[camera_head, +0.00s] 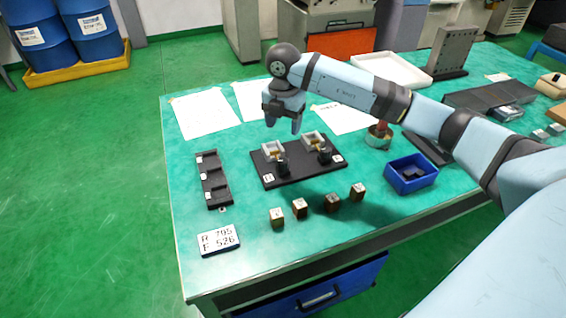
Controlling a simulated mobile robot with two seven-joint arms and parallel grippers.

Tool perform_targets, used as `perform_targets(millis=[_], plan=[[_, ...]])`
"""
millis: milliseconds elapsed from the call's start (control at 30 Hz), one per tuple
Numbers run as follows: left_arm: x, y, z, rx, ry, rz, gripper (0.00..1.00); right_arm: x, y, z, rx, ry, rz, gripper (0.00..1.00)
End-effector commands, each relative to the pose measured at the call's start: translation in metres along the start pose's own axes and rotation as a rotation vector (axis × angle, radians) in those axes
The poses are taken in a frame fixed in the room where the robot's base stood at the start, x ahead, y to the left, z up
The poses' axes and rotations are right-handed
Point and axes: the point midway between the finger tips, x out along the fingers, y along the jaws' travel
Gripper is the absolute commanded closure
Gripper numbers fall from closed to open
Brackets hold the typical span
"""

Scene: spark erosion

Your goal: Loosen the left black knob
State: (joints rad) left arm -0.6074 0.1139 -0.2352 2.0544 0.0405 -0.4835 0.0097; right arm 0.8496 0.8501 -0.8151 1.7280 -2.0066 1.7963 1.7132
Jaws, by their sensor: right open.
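A black base plate (302,173) on the green table carries two small light-coloured vise-like fixtures side by side. The left fixture (272,149) has a black knob (282,167) at its front. The right fixture (314,138) has a similar black knob (324,156). My right gripper (282,126) points down with its fingers apart and nothing between them. It appears above and behind the left fixture, apart from the left knob. Its exact height cannot be told. My left gripper is not in view.
Several small metal blocks (332,202) stand in front of the plate. A black tray (214,182) and a number card (218,239) lie left. A blue bin (411,174) and a round container (379,137) stand right. Paper sheets (204,112) lie behind.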

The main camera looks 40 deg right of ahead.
Motion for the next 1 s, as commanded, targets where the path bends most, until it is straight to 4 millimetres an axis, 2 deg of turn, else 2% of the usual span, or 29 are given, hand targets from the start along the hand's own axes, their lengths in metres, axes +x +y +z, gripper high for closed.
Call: perform_targets(millis=[300, 500, 700, 1000], plan=[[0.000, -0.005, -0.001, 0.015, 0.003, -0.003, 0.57, 0.066, 0.000, -0.003, -0.005, 0.007, -0.002, 0.39], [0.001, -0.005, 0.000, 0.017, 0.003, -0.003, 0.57, 0.103, 0.000, -0.003, -0.004, 0.006, 0.000, 0.39], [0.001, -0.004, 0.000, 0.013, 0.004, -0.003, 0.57, 0.124, 0.001, -0.003, -0.006, 0.007, 0.002, 0.39], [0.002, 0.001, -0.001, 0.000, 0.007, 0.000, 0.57, 0.128, 0.001, -0.003, -0.006, 0.006, 0.002, 0.39]])
